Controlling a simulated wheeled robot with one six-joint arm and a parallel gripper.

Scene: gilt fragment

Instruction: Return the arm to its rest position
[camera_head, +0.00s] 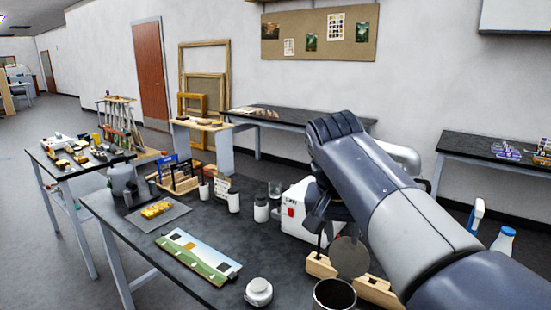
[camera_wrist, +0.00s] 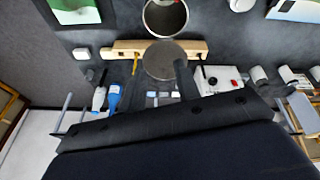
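My arm reaches in from the lower right of the head view and bends down over the black workbench (camera_head: 215,215). My gripper (camera_head: 326,236) is a dark shape pointing down in front of the white box. In the wrist view, one dark finger (camera_wrist: 186,80) shows beside a round grey-brown disc (camera_wrist: 164,60). The disc also shows in the head view (camera_head: 350,258), just right of the gripper. I cannot tell whether finger and disc touch, or whether the gripper is open. The arm hides part of the bench's right side.
A wooden block (camera_head: 320,266) and a dark open pot (camera_head: 334,282) stand near the disc. The white box (camera_head: 299,222) is close behind the gripper. A white jar (camera_head: 259,292), a painted panel (camera_head: 198,256) and several bottles occupy the bench. Open floor (camera_head: 60,270) lies left.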

